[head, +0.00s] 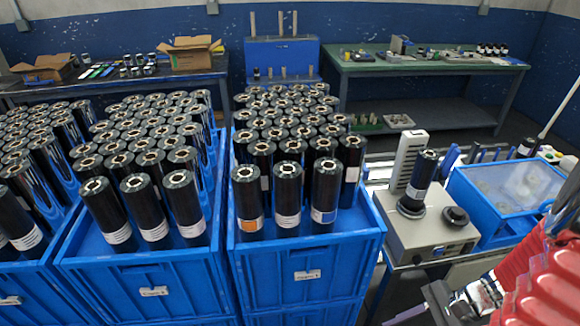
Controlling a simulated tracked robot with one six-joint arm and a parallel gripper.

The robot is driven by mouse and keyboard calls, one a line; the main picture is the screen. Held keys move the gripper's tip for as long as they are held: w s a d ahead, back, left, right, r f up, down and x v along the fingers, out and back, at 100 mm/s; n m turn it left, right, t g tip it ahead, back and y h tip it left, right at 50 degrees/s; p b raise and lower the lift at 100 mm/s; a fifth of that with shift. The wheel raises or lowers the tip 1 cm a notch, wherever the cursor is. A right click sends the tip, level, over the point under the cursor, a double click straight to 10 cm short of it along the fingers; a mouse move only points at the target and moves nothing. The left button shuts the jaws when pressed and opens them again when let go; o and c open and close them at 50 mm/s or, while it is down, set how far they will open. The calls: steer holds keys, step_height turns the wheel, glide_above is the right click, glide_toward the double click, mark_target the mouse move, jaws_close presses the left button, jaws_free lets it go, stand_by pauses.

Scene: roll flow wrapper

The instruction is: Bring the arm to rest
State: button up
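A red ribbed sleeve, which looks like the cover of my arm, fills the lower right corner of the head view. Beside it, grey and metallic parts, seemingly my gripper (462,302), show at the bottom edge, partly cut off. I cannot make out its fingertips or whether it is open or shut. No roll shows clearly in it. A black roll (424,174) stands upright on the beige machine (428,238) to the right of the crates, apart from these parts.
Blue crates (308,238) with upright black rolls fill the left and middle. A blue bin with a clear lid (520,185) stands right of the machine, close to the red sleeve. A green workbench (430,68) and a table with cardboard boxes (190,52) stand along the back wall.

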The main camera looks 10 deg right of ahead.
steer(key=w+a+r+n+h, duration=0.1)
steer(key=w+r+n+h, duration=0.1)
steer(key=r+n+h, duration=0.3)
steer(key=w+a+r+n+h, duration=0.1)
steer(key=a+r+n+h, duration=0.15)
steer(key=r+n, duration=0.45)
steer(key=w+a+r+n+t, duration=0.1)
steer(key=a+r+n+t, duration=0.3)
steer(key=a+r, duration=0.5)
step_height(320, 180, up, 3)
steer(key=shift+a+t+h, duration=0.25)
steer(key=shift+t+h, duration=0.05)
steer(key=shift+h, duration=0.15)
steer(key=shift+d, duration=0.1)
